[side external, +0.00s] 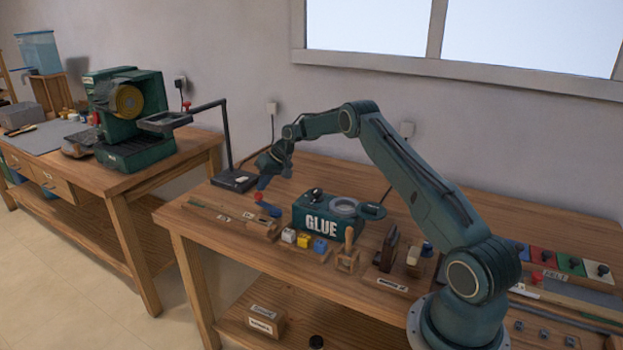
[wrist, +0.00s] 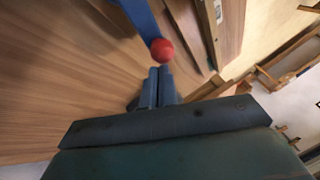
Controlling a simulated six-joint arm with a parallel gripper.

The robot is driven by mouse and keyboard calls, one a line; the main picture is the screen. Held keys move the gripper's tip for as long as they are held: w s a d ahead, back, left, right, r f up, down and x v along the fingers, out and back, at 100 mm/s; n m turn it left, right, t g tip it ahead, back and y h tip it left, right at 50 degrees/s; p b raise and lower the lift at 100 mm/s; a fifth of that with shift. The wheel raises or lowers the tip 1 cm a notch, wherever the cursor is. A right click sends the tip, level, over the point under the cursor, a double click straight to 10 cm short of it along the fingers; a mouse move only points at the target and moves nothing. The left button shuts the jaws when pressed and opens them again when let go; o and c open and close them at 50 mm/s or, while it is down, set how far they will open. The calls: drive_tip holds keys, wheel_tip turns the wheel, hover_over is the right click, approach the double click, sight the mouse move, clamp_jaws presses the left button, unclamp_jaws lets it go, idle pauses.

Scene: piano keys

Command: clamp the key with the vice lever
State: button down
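The vice lever is a blue bar (wrist: 140,18) with a red ball knob (wrist: 162,50) at its end. In the side view the lever (side external: 269,207) and its red knob (side external: 257,196) are at the left part of the bench, beside the glue pot. My gripper (side external: 262,184) is low, just above the knob. In the wrist view my gripper's two fingers (wrist: 159,72) lie together, shut, with the knob just past their tips. Whether they touch it I cannot tell. I cannot make out the key or the vice jaws clearly.
The green glue pot (side external: 323,214) stands right of the lever. Small coloured blocks (side external: 304,241) and wooden tools (side external: 347,250) line the front edge. A wooden strip (wrist: 229,30) lies right of the knob in the wrist view.

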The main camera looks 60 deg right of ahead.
drive_tip(key=w+d+v, duration=0.1)
drive_tip(key=v, duration=0.9)
drive_tip(key=shift+d, duration=0.35)
